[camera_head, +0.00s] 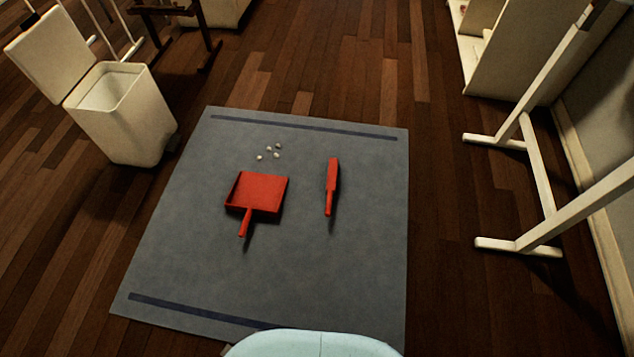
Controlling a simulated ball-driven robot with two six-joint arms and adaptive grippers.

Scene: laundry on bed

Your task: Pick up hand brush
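The red hand brush (332,184) lies on the grey mat (370,260), right of the middle, with its handle pointing toward me. A red dustpan (260,192) lies on the mat to the left of the brush, apart from it, its handle also pointing toward me. Several small pale bits (270,152) lie on the mat just beyond the dustpan. Neither of my grippers shows in this view. Nothing touches the brush except the mat under it.
A white bin (122,125) with its lid open stands at the left beyond the mat. A white frame (540,190) with feet on the floor stands at the right. A pale cabinet (520,60) is at the back right.

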